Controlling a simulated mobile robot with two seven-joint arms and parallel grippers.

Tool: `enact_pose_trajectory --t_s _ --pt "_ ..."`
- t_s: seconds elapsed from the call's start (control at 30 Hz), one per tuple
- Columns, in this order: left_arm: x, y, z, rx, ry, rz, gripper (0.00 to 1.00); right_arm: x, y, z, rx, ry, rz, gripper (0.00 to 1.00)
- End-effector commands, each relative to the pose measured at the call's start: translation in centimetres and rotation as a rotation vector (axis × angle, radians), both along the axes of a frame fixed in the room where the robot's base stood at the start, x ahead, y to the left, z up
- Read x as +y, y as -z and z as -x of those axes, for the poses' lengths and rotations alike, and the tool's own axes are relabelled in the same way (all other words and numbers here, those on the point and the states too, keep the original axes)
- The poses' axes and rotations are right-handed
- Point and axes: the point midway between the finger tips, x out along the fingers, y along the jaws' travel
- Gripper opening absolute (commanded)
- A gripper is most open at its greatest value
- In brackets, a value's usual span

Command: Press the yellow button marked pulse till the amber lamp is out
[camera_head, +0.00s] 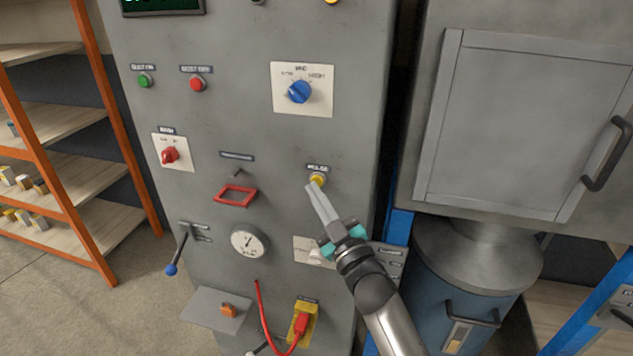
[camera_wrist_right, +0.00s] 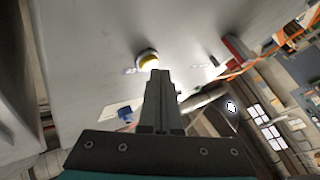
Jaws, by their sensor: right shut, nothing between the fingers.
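The yellow button (camera_head: 317,179) sits on the grey cabinet front, under a label that reads pulse. My right gripper (camera_head: 311,187) is shut and empty, with its fingertips at the button's lower left edge. In the right wrist view the yellow button (camera_wrist_right: 148,60) shows just past the tips of the shut fingers (camera_wrist_right: 158,76); I cannot tell whether they touch it. An amber lamp (camera_head: 332,1) at the top edge of the head view is cut off and looks lit. My left gripper is out of view.
The cabinet also carries a green button (camera_head: 145,81), a red button (camera_head: 197,84), a blue knob (camera_head: 299,92), a red switch (camera_head: 170,155), a red frame (camera_head: 235,195), a gauge (camera_head: 249,242) and a lever (camera_head: 172,268). A red cable (camera_head: 262,310) hangs below. A blue drum (camera_head: 465,290) stands at right.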

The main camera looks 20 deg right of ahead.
Motion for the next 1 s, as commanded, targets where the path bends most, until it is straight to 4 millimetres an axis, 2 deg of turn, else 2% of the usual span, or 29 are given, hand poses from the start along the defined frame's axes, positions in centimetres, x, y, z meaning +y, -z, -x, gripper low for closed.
enact_pose_trajectory --t_s 1.0 --pt "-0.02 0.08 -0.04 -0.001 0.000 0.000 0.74 -0.42 -0.03 -0.64 -0.001 0.000 0.000 0.00"
